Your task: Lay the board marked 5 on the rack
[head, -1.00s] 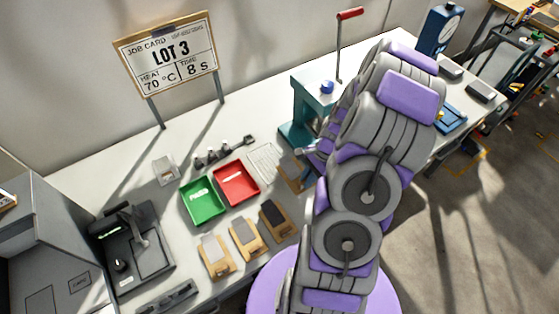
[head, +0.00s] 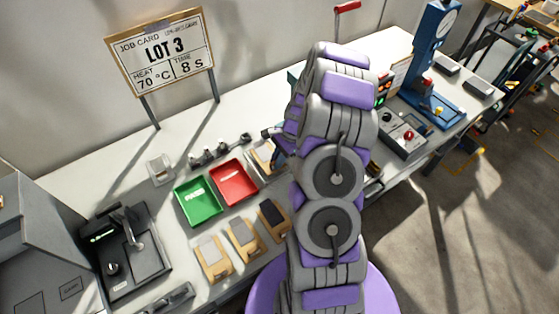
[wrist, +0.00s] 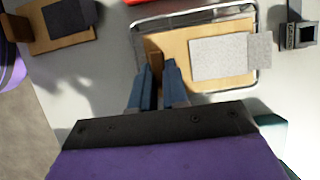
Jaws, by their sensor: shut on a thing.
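My gripper (wrist: 158,88) is shut on the upright wooden end of a wooden board (wrist: 175,48). The board carries a light grey sheet (wrist: 222,57) that sticks out past its right edge. It lies within the outline of the wire rack (wrist: 196,12), over it or on it; I cannot tell if it touches. In the head view the board (head: 262,156) shows beside the red tray, partly behind my arm, which hides my gripper and most of the rack. No number 5 can be read.
A red tray (head: 234,184) and a green tray (head: 197,202) stand left of the rack. Three boards with grey or dark pads, one being the dark-padded board (head: 273,216), lie in front. A small dark fixture (wrist: 297,36) stands right of the rack in the wrist view.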

